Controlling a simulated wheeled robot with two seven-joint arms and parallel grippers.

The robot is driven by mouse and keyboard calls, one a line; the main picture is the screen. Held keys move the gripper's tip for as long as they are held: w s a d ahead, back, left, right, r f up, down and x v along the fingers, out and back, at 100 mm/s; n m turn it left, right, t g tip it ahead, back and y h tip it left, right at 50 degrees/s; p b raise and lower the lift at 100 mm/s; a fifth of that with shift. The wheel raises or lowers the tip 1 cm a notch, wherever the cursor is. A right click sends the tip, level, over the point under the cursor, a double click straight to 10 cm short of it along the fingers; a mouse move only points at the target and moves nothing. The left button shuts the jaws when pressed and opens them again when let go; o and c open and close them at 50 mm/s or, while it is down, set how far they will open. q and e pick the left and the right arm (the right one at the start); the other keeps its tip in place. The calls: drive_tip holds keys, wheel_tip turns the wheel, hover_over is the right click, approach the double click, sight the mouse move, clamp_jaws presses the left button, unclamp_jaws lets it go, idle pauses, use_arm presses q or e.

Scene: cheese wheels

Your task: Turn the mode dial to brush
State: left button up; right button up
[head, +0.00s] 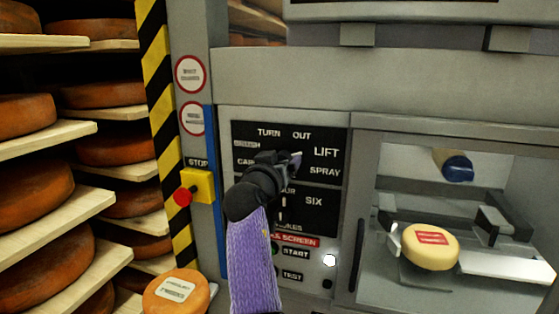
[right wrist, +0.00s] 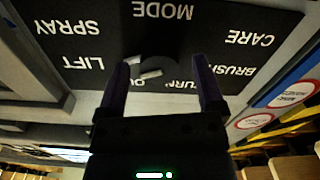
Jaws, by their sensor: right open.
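The mode dial (right wrist: 158,68) is a dark round knob with pale marks, on a black label panel (head: 334,134). In the right wrist view, upside down, the words MODE, CARE, BRUSH, TURN, LIFT and SPRAY stand around it, with OUT partly hidden. I cannot tell surely which word it points to. My right gripper (head: 297,160) is in front of the panel and covers the dial in the head view. In the right wrist view its open fingers (right wrist: 160,66) stand on either side of the dial; contact is unclear. My left gripper is not in view.
Below are a second dial area with SIX (head: 314,201) and START and TEST buttons. A red stop button (head: 182,196) on a yellow box is at left. Shelves of cheese wheels fill the far left. A glass-fronted chamber at right holds a pale labelled cheese (head: 430,248).

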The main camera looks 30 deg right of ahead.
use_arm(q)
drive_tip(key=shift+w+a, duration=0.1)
use_arm(e)
drive_tip(key=shift+w+d, duration=0.1)
drive_tip(key=c, duration=0.4)
clamp_jaws()
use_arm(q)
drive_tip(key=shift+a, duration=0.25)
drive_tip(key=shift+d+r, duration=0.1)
